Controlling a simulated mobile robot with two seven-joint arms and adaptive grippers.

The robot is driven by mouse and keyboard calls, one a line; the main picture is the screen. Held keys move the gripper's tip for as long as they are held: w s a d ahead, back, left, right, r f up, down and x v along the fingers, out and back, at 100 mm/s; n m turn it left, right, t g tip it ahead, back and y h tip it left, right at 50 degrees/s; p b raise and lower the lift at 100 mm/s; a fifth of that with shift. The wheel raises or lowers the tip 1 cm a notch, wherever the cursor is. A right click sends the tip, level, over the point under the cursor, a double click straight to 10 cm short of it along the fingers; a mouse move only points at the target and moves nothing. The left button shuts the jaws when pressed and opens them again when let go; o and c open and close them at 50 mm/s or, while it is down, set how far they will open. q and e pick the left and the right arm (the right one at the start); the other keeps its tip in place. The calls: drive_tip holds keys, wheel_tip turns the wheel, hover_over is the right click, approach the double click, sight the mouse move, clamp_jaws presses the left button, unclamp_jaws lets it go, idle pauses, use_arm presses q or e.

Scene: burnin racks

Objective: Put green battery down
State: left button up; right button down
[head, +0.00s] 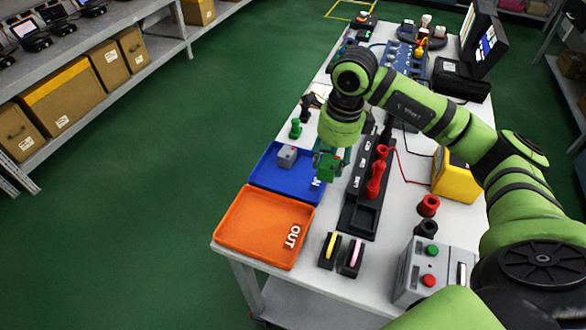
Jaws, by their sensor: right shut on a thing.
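My right gripper (330,155) points down over the right side of the blue IN tray (262,180). It is shut on the green battery (328,166), which it holds near the tray's right edge. I cannot tell whether the battery touches the tray. The gripper's fingers partly hide the battery. My left gripper is not in view.
A black rack (362,219) with a red part (377,172) stands right of the gripper. Black holders with a yellow piece (331,245) and a pink piece (355,253) stand near the orange tray. A yellow device (456,181) and a grey button box (438,265) are on the right.

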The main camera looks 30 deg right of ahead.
drive_tip(key=w+a+f, duration=0.1)
drive_tip(key=w+a+f+p, duration=0.1)
drive_tip(key=w, duration=0.1)
drive_tip(key=w+a+f, duration=0.2)
drive_tip(key=shift+w+a+p, duration=0.1)
drive_tip(key=shift+w+p, duration=0.1)
drive_tip(key=shift+p, duration=0.1)
wheel_tip(320, 180, down, 3)
drive_tip(key=shift+f+p, duration=0.1)
drive_tip(key=shift+p, duration=0.55)
drive_tip(key=shift+f, duration=0.35)
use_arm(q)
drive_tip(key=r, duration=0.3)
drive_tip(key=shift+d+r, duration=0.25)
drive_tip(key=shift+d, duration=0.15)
use_arm(e)
drive_tip(key=shift+f, duration=0.1)
drive_tip(key=shift+f, duration=0.1)
drive_tip(key=c, duration=0.6)
unclamp_jaws()
drive_tip(key=shift+c, duration=0.2)
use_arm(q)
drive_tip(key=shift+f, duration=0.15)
